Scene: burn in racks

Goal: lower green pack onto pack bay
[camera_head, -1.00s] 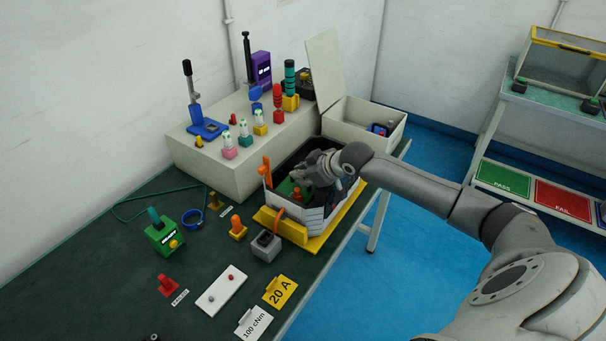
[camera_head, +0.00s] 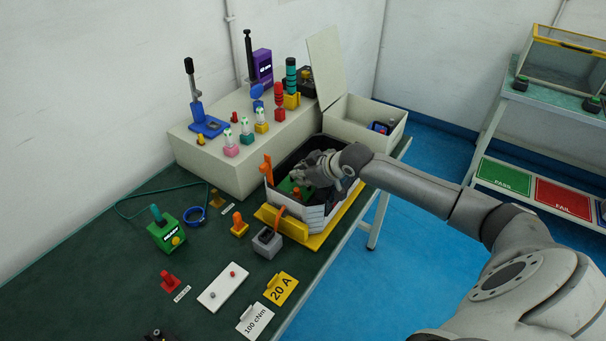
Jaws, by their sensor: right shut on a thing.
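A green pack (camera_head: 287,186) with an orange-red part shows inside an open housing (camera_head: 312,222) with white-grey sides, a black inside and a yellow base. My right gripper (camera_head: 304,178) is shut on the green pack, inside or just over the housing opening. The gripper and the housing wall hide much of the pack. I cannot tell whether its underside touches the bay floor, and the bay itself is mostly hidden. My left gripper is not recognisable in the view.
An orange upright part (camera_head: 266,170) stands at the housing's left rim. A grey block (camera_head: 266,244) and an orange knob (camera_head: 238,226) sit close in front. A green device (camera_head: 166,235) stands farther left. A beige raised box (camera_head: 215,160) is behind. A dark thing is cut off at the bottom edge.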

